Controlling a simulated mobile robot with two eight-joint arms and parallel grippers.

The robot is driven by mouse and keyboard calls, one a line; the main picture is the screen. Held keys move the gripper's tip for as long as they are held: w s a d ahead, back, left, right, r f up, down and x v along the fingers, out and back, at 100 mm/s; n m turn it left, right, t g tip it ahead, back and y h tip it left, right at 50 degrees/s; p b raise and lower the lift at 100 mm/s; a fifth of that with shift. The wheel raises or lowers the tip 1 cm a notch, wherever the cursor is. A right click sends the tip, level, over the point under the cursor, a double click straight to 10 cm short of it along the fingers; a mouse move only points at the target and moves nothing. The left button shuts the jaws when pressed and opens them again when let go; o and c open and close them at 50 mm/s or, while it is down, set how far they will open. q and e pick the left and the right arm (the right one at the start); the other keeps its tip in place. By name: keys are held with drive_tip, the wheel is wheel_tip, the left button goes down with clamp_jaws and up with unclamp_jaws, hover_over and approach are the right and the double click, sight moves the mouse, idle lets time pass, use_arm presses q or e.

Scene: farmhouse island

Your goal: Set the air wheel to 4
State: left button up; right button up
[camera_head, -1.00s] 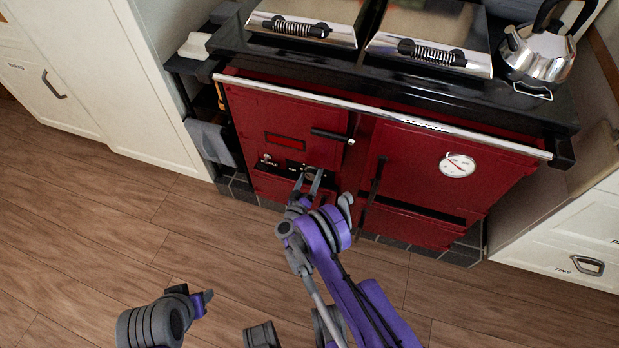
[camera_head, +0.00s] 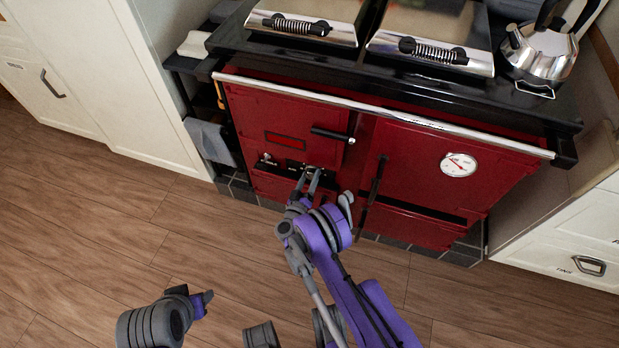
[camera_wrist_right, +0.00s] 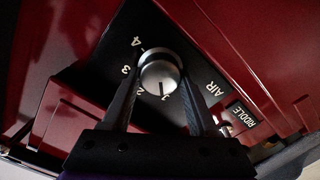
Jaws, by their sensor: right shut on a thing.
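The air wheel (camera_wrist_right: 160,70) is a round silver knob on a black plate (camera_wrist_right: 100,72) low on the red range's front. The wrist view shows the numbers 4, 3, 2 and 1 around it and the word AIR beside it. A dark line on the knob's face points toward the 1. My right gripper (camera_wrist_right: 159,85) is shut on the air wheel, with one finger on each side of its rim. In the head view, my right gripper (camera_head: 309,174) reaches the plate and largely hides the wheel.
The red range (camera_head: 405,165) has a door handle (camera_head: 328,134) above the plate, a chrome rail (camera_head: 400,120) and a dial (camera_head: 458,165). A kettle (camera_head: 540,52) stands on top. The wooden floor in front is clear.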

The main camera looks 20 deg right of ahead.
drive_tip(key=shift+f+m+b, duration=0.15)
drive_tip(key=shift+m+b, duration=0.75)
drive_tip(key=shift+m, duration=0.1)
drive_tip(key=m+b, duration=0.2)
drive_tip(key=shift+m, duration=0.3)
drive_tip(key=m+b, duration=0.1)
drive_tip(key=m, duration=0.1)
drive_tip(key=shift+s+m, duration=0.1)
drive_tip(key=shift+m, duration=0.3)
drive_tip(key=m+b, duration=0.1)
drive_tip(key=m, duration=0.2)
drive_tip(key=shift+d+m, duration=0.15)
drive_tip(key=shift+m, duration=0.15)
drive_tip(key=m, duration=0.4)
drive_tip(key=shift+m+b, duration=0.3)
drive_tip(key=shift+b, duration=0.05)
drive_tip(key=m, duration=0.4)
drive_tip(key=shift+s+d, duration=0.1)
drive_tip(key=m, duration=0.5)
drive_tip(key=shift+f+m+b, duration=0.1)
drive_tip(key=shift+m+b, duration=0.2)
drive_tip(key=shift+m, duration=2)
